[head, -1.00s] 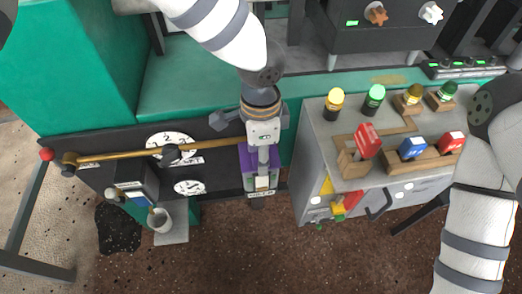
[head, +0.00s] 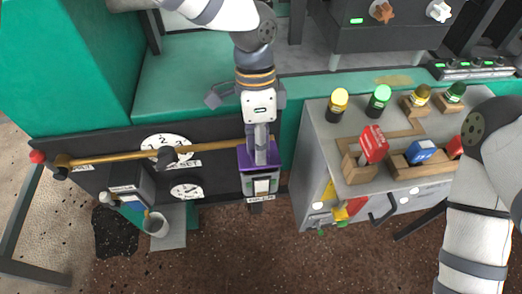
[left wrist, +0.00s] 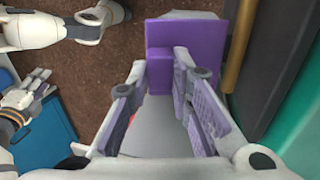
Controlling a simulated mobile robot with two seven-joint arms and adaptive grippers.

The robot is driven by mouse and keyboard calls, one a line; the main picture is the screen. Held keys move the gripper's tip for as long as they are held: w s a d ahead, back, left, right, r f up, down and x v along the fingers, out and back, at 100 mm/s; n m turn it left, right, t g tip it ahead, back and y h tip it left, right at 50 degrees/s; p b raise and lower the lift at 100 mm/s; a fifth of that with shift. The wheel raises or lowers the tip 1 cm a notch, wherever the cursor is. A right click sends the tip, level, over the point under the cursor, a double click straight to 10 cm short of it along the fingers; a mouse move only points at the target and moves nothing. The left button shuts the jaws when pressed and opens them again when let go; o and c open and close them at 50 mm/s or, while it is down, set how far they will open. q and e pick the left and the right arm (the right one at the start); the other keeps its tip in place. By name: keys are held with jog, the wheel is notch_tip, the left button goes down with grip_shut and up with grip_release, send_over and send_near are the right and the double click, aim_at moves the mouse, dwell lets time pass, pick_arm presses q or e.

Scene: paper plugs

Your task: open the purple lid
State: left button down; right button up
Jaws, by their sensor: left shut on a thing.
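The purple lid (head: 244,157) sits at the top of a small box (head: 264,184) on the front of the dark panel, right of the brass bar. My left gripper (head: 261,160) is over it, coming down from above. In the left wrist view the purple lid (left wrist: 208,40) lies ahead of the fingers, and its raised purple block lies between the fingertips of my left gripper (left wrist: 160,75). The fingers are shut on that block. They hide part of the lid. My right gripper (left wrist: 35,92) shows small at the left edge of the left wrist view; its opening is unclear.
The brass bar (head: 110,157) runs along the panel close to the lid's left side. A grey cabinet (head: 320,165) with coloured knobs and red and blue blocks stands to the right. A small cup (head: 156,226) is at lower left. Brown floor lies open in front.

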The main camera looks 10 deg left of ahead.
pick_arm(q)
jog(key=g+b, duration=0.1)
jog(key=w+g+b, duration=0.1)
jog(key=w+g+h+b, duration=0.1)
jog(key=shift+a+r, duration=0.3)
jog(key=shift+w+a+r+g+b, duration=0.1)
jog(key=shift+w+r+g+b, duration=0.15)
jog(key=shift+r+g+b, duration=0.3)
pick_arm(e)
jog(key=s+f+g, duration=0.1)
jog(key=s+f, duration=0.3)
jog(key=f, duration=0.1)
jog(key=shift+g, duration=0.3)
pick_arm(q)
jog(key=shift+f, duration=0.1)
pick_arm(e)
jog(key=shift+s, duration=0.1)
